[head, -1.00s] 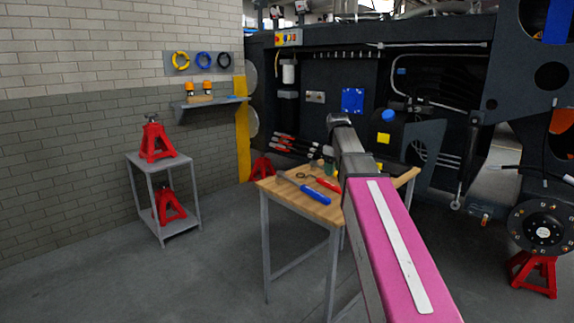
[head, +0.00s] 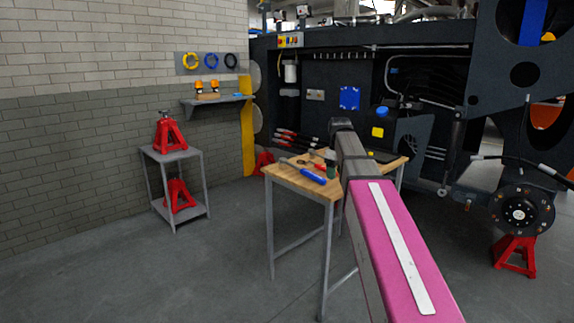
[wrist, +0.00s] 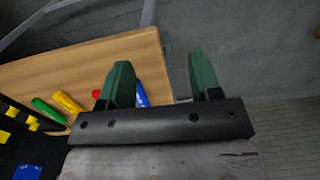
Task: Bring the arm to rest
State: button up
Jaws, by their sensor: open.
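My arm with its pink link reaches forward in the head view, with its far end over the wooden workbench (head: 300,181). The bench top (wrist: 95,60) lies beyond the fingers in that view, and the floor shows at the right. In the head view the gripper is mostly hidden behind the arm; a small dark green shape at the arm's left side may be a finger.
On the bench lie a blue-handled tool (head: 312,176) and other tools, including green (wrist: 45,110) and yellow (wrist: 68,101) handles. A grey stand (head: 176,153) with red jacks is at the left. The dark chassis (head: 330,75) stands behind the bench. Floor at left front is clear.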

jog(key=s+f+m, duration=0.2)
jog(key=s+f, duration=0.5)
jog(key=f, duration=0.4)
jog(key=s+f+m, duration=0.3)
jog(key=s+f, duration=0.4)
jog(key=f, duration=0.4)
jog(key=s+f+m, duration=0.3)
jog(key=s+f, duration=0.5)
jog(key=f, duration=0.3)
jog(key=shift+f, duration=0.4)
